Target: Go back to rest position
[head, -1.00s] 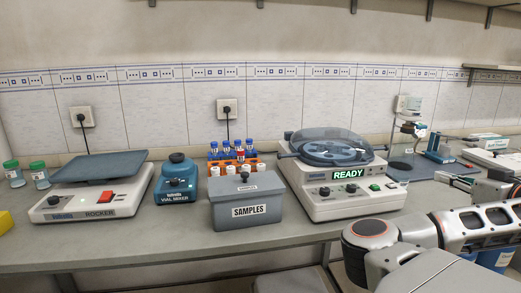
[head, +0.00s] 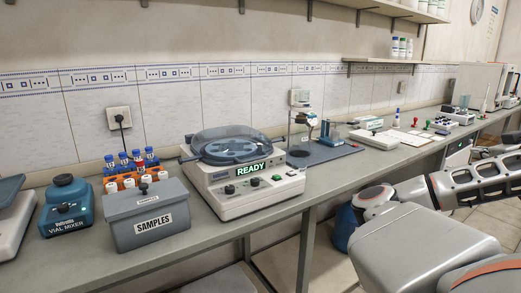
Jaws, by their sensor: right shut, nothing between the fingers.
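My right arm comes in from the lower right, bent, in front of the bench. My right gripper (head: 487,152) is at the right edge, small and partly hidden by my arm and the picture edge. It is shut with nothing between its fingers and holds nothing. It is apart from the devices on the left part of the bench. My left gripper is not in view.
The grey bench (head: 215,232) runs along the wall. On it stand a vial mixer (head: 66,208), a samples box (head: 147,219), an orange vial rack (head: 127,181) and a centrifuge (head: 245,190) with a READY display. A blue bin (head: 344,228) is under the bench.

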